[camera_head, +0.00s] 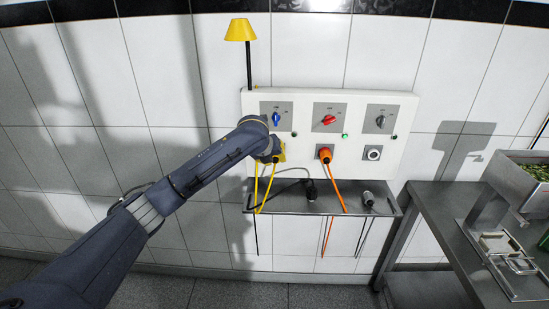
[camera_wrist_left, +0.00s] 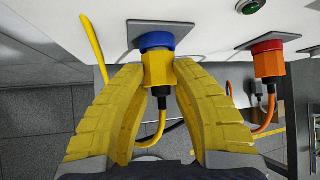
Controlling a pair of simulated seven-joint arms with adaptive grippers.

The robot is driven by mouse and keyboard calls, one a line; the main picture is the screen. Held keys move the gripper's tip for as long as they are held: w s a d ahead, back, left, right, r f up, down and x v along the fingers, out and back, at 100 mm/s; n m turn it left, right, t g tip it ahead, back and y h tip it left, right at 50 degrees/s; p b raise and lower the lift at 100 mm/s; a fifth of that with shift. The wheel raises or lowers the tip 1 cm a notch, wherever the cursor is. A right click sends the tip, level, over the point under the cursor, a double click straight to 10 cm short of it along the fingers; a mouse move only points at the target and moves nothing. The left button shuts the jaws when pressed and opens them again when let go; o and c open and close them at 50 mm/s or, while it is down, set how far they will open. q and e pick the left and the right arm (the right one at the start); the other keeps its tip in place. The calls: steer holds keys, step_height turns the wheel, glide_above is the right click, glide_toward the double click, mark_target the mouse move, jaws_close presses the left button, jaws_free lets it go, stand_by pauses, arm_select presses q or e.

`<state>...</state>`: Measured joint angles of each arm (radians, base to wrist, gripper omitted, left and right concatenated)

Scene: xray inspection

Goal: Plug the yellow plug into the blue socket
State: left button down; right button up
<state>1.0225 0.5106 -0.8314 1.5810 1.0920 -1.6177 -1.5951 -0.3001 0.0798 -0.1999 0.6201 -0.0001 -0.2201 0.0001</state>
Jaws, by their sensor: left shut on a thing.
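My left gripper (camera_head: 277,152) is at the left socket position on the white wall panel. In the left wrist view its yellow fingers (camera_wrist_left: 160,72) are shut on the yellow plug (camera_wrist_left: 159,78) from both sides. The plug's front meets the blue socket (camera_wrist_left: 157,41) on its grey plate, with no clear gap visible; how deep it sits cannot be told. In the head view the arm and gripper hide the socket and most of the plug. The yellow cable (camera_head: 268,188) hangs from the plug and loops over the shelf. My right gripper is not in view.
The white panel (camera_head: 402,105) carries blue, red and grey switches. An orange plug (camera_head: 325,154) sits in the middle socket; the right socket (camera_head: 372,153) is empty. A grey plug (camera_head: 368,198) and a black plug (camera_head: 311,190) are on the shelf (camera_head: 290,205). A metal table (camera_head: 432,215) stands right.

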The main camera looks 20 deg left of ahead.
arm_select(q)
steer(key=shift+w, duration=0.2)
steer(key=c, duration=1.1)
jaws_free()
steer(key=shift+o, duration=0.2)
steer(key=shift+v, duration=3)
